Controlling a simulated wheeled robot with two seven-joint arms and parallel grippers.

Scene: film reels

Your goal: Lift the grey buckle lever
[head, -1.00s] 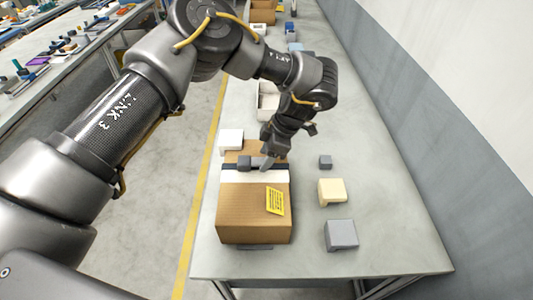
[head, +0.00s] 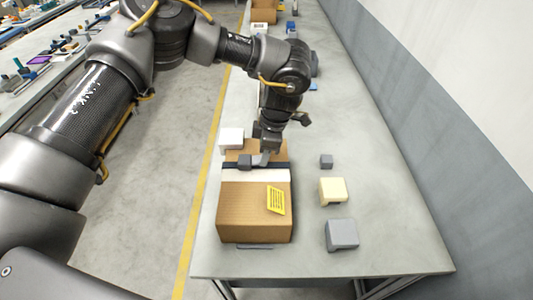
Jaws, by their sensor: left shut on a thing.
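A brown cardboard box (head: 250,218) stands on the table, with a dark strap (head: 230,166) running across its top. A dark grey buckle (head: 245,161) sits on the strap. A small grey lever (head: 263,158) shows just right of the buckle, tilted up. My left gripper (head: 265,153) points down over the box top and is shut on the lever; its fingertips are small and partly hidden. My right gripper is not in view.
A yellow label (head: 275,200) is on the box. A cream block (head: 332,190), a grey block (head: 341,234) and a small grey cube (head: 326,161) stand to its right. A white block (head: 231,138) is behind left. The table's right side is mostly clear.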

